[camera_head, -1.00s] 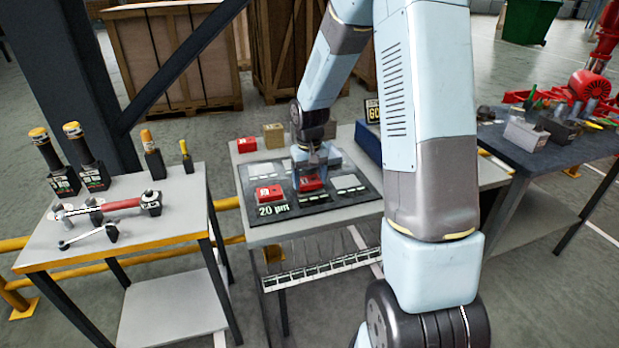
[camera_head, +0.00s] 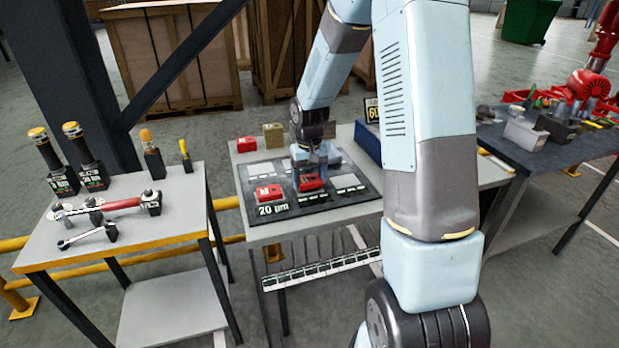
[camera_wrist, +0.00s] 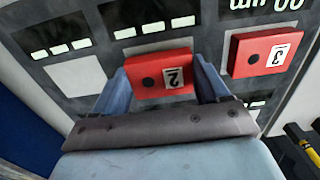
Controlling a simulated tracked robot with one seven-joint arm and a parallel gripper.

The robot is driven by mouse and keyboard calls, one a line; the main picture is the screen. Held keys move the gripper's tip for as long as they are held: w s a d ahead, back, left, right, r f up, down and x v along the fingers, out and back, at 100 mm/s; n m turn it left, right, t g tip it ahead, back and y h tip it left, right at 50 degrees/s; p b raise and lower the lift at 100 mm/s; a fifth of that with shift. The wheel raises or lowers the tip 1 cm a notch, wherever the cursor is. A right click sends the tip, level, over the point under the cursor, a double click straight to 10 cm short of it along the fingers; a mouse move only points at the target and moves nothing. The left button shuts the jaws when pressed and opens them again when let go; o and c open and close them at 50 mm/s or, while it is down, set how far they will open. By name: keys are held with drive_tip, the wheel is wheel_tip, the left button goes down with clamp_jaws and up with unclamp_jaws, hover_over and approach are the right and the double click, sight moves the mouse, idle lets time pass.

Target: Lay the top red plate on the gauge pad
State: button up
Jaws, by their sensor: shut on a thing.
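My gripper (camera_wrist: 162,84) is shut on a red plate marked 2 (camera_wrist: 160,68), with one finger at each side of it. The head view also shows my gripper (camera_head: 310,172) and this plate (camera_head: 311,183) at the dark board marked 20 µm (camera_head: 330,203). A pale square pad (camera_wrist: 150,46) shows just past the held plate's edge; I cannot tell whether the plate touches it. A second red plate, marked 3 (camera_wrist: 262,52), lies to the right in the wrist view and at the board's front left in the head view (camera_head: 269,193). Another pale pad (camera_wrist: 75,76) is bare.
A red block (camera_head: 246,144) and a tan block (camera_head: 273,134) stand behind the board. A dark blue box (camera_head: 368,142) is to its right. The left table (camera_head: 135,225) holds wrenches and upright tools. The right bench (camera_head: 550,150) holds small parts.

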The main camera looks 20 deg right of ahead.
drive_tip(key=shift+f, duration=0.7)
drive_tip(key=o, duration=1.4)
wheel_tip(320, 180, up, 14)
drive_tip(key=shift+f, duration=0.15)
wheel_tip(320, 180, up, 6)
idle(0.4)
